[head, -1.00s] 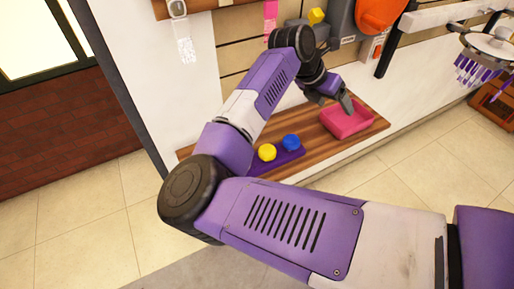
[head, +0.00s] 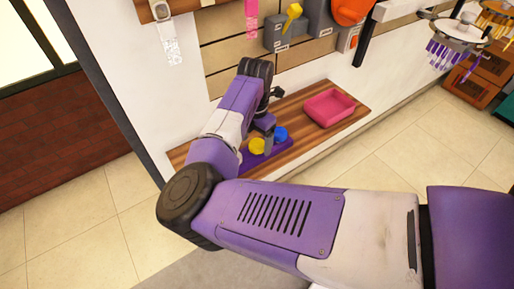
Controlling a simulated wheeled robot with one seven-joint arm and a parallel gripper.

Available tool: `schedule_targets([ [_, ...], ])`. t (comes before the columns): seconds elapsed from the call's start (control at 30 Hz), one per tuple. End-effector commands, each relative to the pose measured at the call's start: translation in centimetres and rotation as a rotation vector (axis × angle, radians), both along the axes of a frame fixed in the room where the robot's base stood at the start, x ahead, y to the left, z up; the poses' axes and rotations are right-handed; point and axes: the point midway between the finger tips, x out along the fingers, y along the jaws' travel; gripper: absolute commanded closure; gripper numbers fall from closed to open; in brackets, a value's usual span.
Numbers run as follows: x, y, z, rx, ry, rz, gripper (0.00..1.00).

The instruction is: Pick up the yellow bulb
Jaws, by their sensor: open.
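The yellow bulb (head: 257,146) sits on a purple mat (head: 252,161) on the wooden shelf. A blue bulb (head: 281,133) stands just right of it on the same mat. Nothing is seen held.
A pink tray (head: 329,108) lies on the right part of the wooden shelf (head: 290,107). Grey wall boxes (head: 283,33) with a yellow lever and an orange round part hang above. A round rack with purple hanging pieces (head: 455,38) is at the far right.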

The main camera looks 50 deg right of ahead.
Motion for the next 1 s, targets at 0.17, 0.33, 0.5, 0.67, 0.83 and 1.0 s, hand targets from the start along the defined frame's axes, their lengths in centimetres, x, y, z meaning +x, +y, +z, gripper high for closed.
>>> schedule_targets([
  [0.17, 0.00, 0.03, -1.30, -0.001, 0.000, 0.000, 0.24],
  [0.33, 0.04, 0.04, -1.36, -0.001, -0.001, 0.000, 0.24],
  [0.5, 0.04, 0.04, -1.34, -0.001, -0.001, 0.000, 0.49],
  [0.67, 0.04, 0.04, -1.33, -0.001, -0.001, 0.000, 0.81],
  [0.83, 0.05, 0.04, -1.31, -0.001, -0.001, 0.001, 0.90],
  [1.0, 0.07, 0.04, -1.14, -0.001, -0.002, 0.000, 0.90],
])
